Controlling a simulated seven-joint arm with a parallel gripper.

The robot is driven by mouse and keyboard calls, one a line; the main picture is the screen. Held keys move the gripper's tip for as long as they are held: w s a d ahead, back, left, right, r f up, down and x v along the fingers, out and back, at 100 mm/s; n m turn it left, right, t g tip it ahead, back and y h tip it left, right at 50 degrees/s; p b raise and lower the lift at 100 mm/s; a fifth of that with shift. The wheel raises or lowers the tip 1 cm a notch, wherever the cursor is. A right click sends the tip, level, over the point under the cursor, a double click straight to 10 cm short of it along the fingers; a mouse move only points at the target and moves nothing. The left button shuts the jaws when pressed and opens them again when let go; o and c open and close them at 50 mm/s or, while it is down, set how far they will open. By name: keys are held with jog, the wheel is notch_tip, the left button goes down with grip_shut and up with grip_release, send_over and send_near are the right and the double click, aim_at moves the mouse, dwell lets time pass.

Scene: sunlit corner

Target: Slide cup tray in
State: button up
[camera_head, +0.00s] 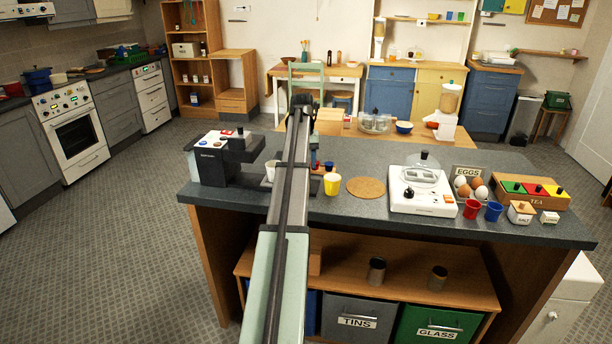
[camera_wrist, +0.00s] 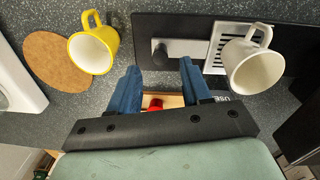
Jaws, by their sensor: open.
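The coffee machine (camera_head: 222,157) stands at the left end of the dark counter. My arm hides most of the tray in the head view.
A yellow mug (camera_wrist: 94,47) stands close beside my gripper, by a round cork mat (camera_wrist: 55,62). A wooden item with a red part (camera_wrist: 155,103) shows between my fingers. A white appliance (camera_head: 425,190) stands farther right. Counter before the cork mat is clear.

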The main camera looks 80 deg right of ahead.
jog(key=shift+s+f, duration=0.15)
jog(key=shift+f, duration=2.45)
jog(key=shift+c, duration=0.4)
grip_shut()
